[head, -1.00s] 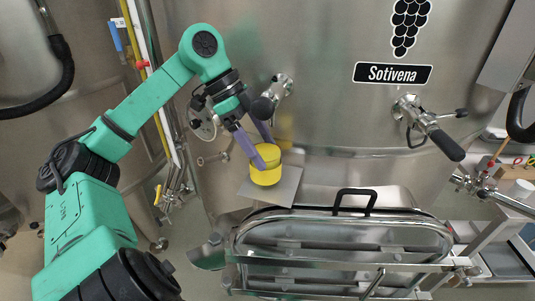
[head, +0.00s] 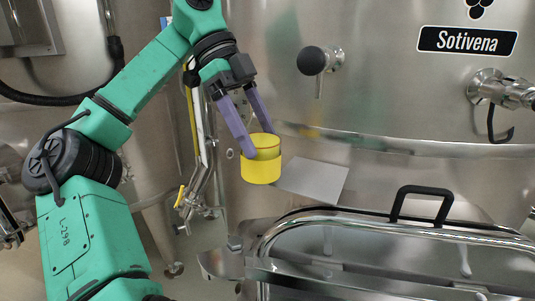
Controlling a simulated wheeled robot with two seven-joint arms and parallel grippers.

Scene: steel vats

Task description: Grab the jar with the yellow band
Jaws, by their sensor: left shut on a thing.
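The jar with the yellow band (head: 261,171) is in the head view, left of the middle. It looks upright, with a wide yellow band and a thin red line near its top. My left gripper (head: 262,145) comes down from above with its two purple fingers shut on the upper part of the jar. The jar appears held off to the left of a small grey plate (head: 316,181), with no support visible under it. My right gripper is not in view.
A steel hatch with a black handle (head: 421,191) lies at the lower right. Pipes (head: 200,165) stand behind my left arm.

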